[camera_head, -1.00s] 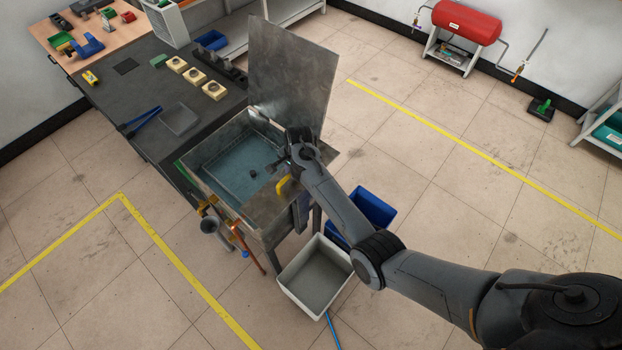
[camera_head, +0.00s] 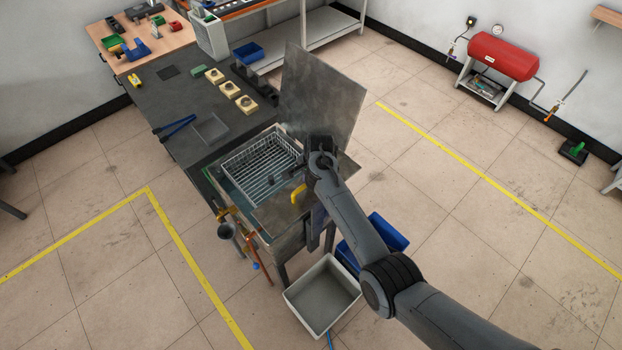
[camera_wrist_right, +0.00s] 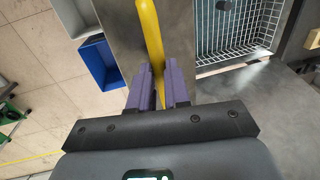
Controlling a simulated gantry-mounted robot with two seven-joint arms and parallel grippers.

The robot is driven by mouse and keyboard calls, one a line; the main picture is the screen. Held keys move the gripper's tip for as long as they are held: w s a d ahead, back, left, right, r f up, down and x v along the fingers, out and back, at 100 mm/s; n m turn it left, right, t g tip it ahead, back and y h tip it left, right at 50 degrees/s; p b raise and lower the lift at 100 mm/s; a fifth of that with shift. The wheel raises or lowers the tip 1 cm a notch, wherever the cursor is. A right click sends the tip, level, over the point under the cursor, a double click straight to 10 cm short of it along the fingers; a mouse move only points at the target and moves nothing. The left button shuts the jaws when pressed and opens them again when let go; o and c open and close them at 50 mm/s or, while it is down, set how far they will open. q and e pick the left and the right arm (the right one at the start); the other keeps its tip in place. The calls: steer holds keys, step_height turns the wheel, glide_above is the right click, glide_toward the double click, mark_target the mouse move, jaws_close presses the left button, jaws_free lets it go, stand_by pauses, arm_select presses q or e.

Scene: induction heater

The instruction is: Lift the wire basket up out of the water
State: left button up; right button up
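The wire basket (camera_head: 262,172) sits level at the top of the open metal tank (camera_head: 283,212), its mesh rim and floor in plain sight. Part of its mesh also shows at the upper right of the right wrist view (camera_wrist_right: 238,32). A yellow handle (camera_head: 298,194) stands at the tank's near right side. In the right wrist view the yellow handle (camera_wrist_right: 150,38) runs between the purple fingers of my right gripper (camera_wrist_right: 158,74), which is shut on it. The arm partly hides this gripper in the head view. My left gripper is out of view.
A metal lid (camera_head: 322,95) stands upright behind the tank. A grey bin (camera_head: 322,296) and blue bins (camera_head: 388,232) are on the floor close to my right arm. Blue-handled tongs (camera_head: 174,125) and yellow blocks (camera_head: 229,90) lie on the dark bench (camera_head: 165,95).

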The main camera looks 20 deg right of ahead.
steer(key=o, duration=0.4)
steer(key=shift+w+r, duration=0.1)
steer(key=shift+r, duration=0.2)
steer(key=shift+o, duration=0.2)
steer(key=shift+f, duration=0.1)
step_height(320, 180, up, 11)
steer(key=s, duration=0.2)
steer(key=shift+d+f+b, duration=0.15)
steer(key=shift+d+b, duration=0.25)
